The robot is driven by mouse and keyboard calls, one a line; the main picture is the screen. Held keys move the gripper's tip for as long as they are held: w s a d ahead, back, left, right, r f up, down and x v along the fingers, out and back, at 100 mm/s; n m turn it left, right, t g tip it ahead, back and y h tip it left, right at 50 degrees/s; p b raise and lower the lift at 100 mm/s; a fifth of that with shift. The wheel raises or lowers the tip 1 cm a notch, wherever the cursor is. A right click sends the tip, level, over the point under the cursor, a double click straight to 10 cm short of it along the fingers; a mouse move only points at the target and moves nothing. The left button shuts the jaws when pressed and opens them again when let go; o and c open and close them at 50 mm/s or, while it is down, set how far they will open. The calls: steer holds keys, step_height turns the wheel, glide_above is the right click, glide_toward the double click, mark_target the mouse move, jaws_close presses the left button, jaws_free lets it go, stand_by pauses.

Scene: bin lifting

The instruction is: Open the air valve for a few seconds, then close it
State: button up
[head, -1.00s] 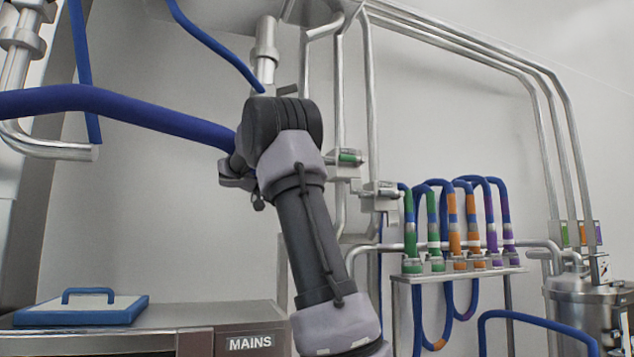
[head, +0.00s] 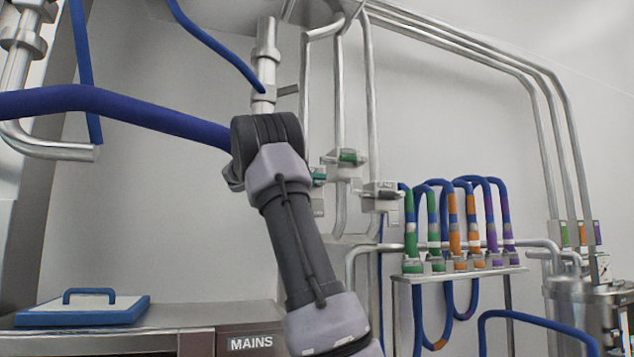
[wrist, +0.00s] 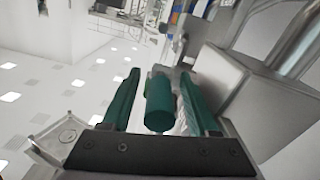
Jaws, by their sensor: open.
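In the wrist view my gripper (wrist: 160,100) is open. Its two green fingers stand on either side of a short green cylindrical handle (wrist: 158,104), with gaps visible on both sides. I cannot tell whether that piece is a valve or my finger. My gripper is hidden behind my arm in the head view. No label marks the air valve.
A grey box-like body (wrist: 215,80) stands close to the right finger in the wrist view. Colour-banded hoses (head: 453,225) stand on a rack at the right. A blue-edged lid (head: 82,310) lies on the MAINS cabinet (head: 250,343). Open floor (wrist: 60,85) shows at left.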

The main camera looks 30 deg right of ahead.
steer(key=shift+s+d, duration=0.1)
steer(key=shift+d, duration=0.4)
steer(key=shift+c, duration=0.3)
jaws_close()
stand_by(0.9)
